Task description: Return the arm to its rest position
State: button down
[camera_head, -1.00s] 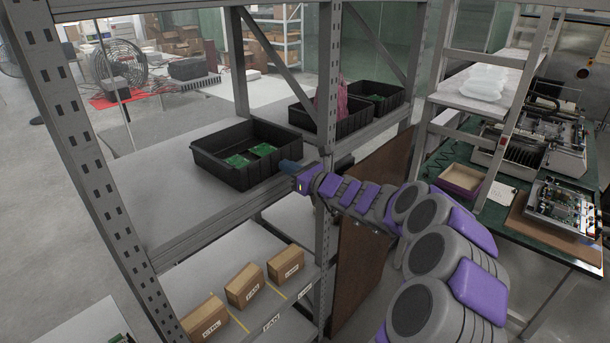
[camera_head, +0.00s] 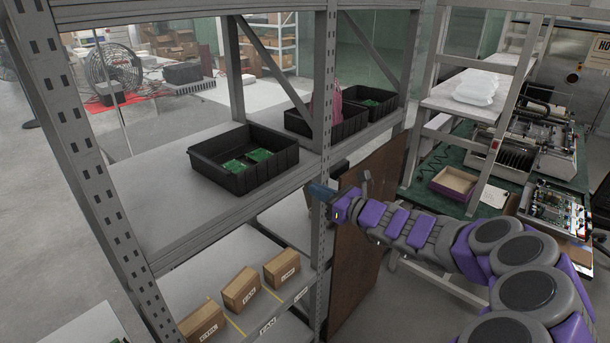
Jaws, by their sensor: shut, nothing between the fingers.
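My arm (camera_head: 405,228), grey with purple panels, reaches in from the lower right of the head view. My gripper (camera_head: 318,190) is at its far end, shut and empty, just in front of the shelf's middle upright post (camera_head: 323,150). It is apart from the black bin (camera_head: 285,160), which sits on the upper shelf to its left and holds two green circuit boards (camera_head: 247,160). I cannot tell from this view whether the gripper touches the post.
Two more black bins (camera_head: 352,120) stand farther back on the shelf. Several cardboard boxes (camera_head: 241,287) line the lower shelf. A brown panel (camera_head: 365,245) stands behind my arm.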

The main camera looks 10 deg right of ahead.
jog(key=s+a+r+n+g+y+b, duration=0.25)
jog(key=s+a+n+g, duration=0.35)
jog(key=s+a+n, duration=0.55)
jog(key=s+a+f+n+g+h, duration=0.1)
jog(key=s+a+f+n+g, duration=0.15)
jog(key=s, duration=0.35)
jog(key=s+a+f+n+g+h+b, duration=0.1)
jog(key=s+a+f+n+g, duration=0.15)
jog(key=s+a+n, duration=0.2)
jog(key=s+a+f+n+g+h, duration=0.1)
jog(key=s+a+n+g, duration=0.2)
jog(key=s, duration=0.3)
jog(key=s+d+f+n+g+h+b, duration=0.1)
jog(key=s+d+f+n+h, duration=0.2)
jog(key=s+d+f+h, duration=0.2)
jog(key=s+d+f+n+g+h+b, duration=0.1)
jog(key=s+d+f+n+h, duration=0.3)
jog(key=s+d, duration=0.7)
jog(key=shift+s+d+f+h+b, duration=0.35)
jog(key=shift+s+f+h+b, duration=0.3)
jog(key=shift+s, duration=0.85)
jog(key=shift+d+f, duration=0.1)
jog(key=shift+d, duration=0.05)
